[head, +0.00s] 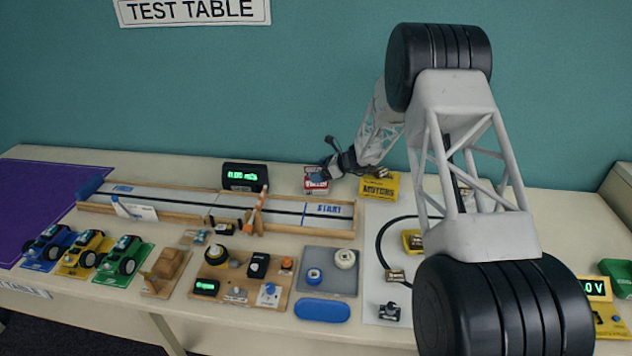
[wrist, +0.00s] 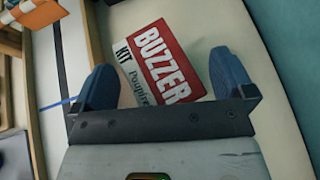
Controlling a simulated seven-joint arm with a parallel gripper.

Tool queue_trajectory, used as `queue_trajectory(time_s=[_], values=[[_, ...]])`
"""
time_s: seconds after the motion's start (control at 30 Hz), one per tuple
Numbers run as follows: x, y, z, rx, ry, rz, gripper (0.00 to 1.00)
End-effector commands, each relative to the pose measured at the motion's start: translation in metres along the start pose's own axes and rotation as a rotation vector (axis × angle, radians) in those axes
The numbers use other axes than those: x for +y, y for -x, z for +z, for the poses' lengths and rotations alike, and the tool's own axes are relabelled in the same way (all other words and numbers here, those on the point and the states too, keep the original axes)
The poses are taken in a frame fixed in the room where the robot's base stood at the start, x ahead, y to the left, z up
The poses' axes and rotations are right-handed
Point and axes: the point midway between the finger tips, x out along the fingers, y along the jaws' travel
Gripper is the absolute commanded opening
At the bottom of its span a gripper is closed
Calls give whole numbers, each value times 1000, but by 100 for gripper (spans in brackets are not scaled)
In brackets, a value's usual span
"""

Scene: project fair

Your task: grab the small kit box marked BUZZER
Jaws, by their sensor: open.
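The small kit box marked BUZZER (wrist: 165,60) is red and white and fills the space ahead of my gripper (wrist: 165,82) in the wrist view. My gripper's two blue fingers are apart, one to the left of the box and one at its right edge. In the head view the BUZZER box (head: 314,177) stands at the back of the table behind the track. My gripper (head: 322,174) is right at it there and covers part of it. I cannot tell whether the fingers touch the box.
A yellow MOTORS box (head: 379,187) stands just right of the BUZZER box. The wooden-edged track (head: 270,217) runs in front, with a black timer display (head: 245,176) to the left. The teal wall is close behind. Small cars (head: 85,250) and part boards fill the table's front.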

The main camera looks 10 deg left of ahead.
Motion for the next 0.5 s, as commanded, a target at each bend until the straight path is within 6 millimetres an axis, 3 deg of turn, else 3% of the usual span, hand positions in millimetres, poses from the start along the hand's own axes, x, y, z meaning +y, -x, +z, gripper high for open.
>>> queue_trajectory(time_s=[0.07,0.4,0.5], values=[[0,0,0,0,0,0,95],[0,0,0,0,0,0,43],[0,0,0,0,0,0,39]])
